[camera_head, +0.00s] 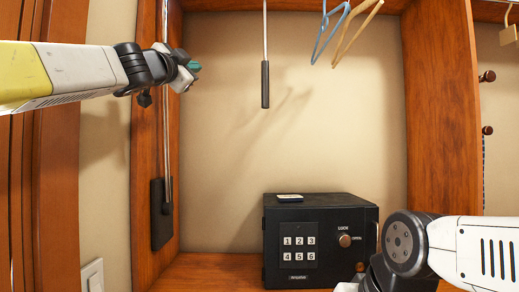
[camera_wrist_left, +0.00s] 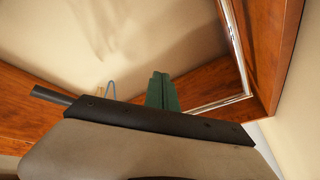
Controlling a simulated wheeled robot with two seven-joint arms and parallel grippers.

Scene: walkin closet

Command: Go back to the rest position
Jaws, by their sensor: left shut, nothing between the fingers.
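My left gripper (camera_head: 190,72) is raised at the upper left of the head view, in front of the closet's left side panel. Its green fingers are together with nothing between them. In the left wrist view the shut green fingers (camera_wrist_left: 162,92) stick up past the dark edge of the gripper body. My right arm comes in at the lower right of the head view, in front of the safe's right side. The right gripper's fingers cannot be made out there.
A black safe (camera_head: 320,245) with a keypad stands on the wooden shelf (camera_head: 210,272), a small flat item (camera_head: 290,198) on top. A rod with a dark handle (camera_head: 265,85) hangs above. Blue (camera_head: 326,30) and wooden (camera_head: 355,30) hangers hang at top. The closet's middle is free.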

